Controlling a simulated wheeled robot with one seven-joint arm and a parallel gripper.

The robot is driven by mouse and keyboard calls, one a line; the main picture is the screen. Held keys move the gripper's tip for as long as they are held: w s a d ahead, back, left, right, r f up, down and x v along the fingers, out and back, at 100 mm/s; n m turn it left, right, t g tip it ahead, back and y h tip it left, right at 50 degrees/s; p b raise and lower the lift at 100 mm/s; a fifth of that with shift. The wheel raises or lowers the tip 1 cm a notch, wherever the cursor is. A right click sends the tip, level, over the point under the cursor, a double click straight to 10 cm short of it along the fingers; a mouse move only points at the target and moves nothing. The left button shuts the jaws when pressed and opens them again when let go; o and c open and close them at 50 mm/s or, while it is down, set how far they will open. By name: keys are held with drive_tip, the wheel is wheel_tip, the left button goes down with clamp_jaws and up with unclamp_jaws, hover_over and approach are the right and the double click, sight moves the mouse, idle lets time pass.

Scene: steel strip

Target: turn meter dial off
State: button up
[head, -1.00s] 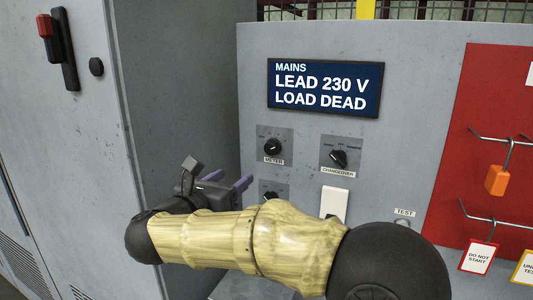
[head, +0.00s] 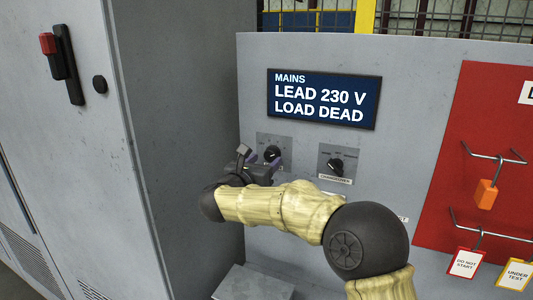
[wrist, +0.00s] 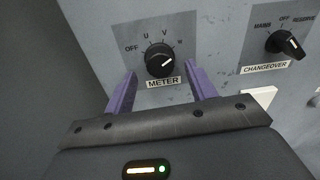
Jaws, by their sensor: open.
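The meter dial (head: 272,154) is a round black knob on a grey plate, below the display on the grey panel. In the wrist view the meter dial (wrist: 160,64) sits above its METER label, with OFF at its upper left and other marks around the top. Its white pointer line is turned to the right, away from OFF. My gripper (head: 263,160) is at the panel beside the dial. In the wrist view my gripper (wrist: 161,74) is open, its purple fingers to the left and right of the dial, with gaps on both sides. How far the fingertips are from the plate is unclear.
The changeover dial (head: 335,166) is to the right of the meter dial. The display (head: 323,97) reads LEAD 230 V, LOAD DEAD. A red board (head: 490,100) with hooks and tags is at the right. A grey cabinet (head: 60,160) stands at the left.

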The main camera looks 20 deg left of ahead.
drive_tip(key=shift+w+d, duration=0.15)
drive_tip(key=shift+w, duration=0.75)
drive_tip(key=c, duration=1)
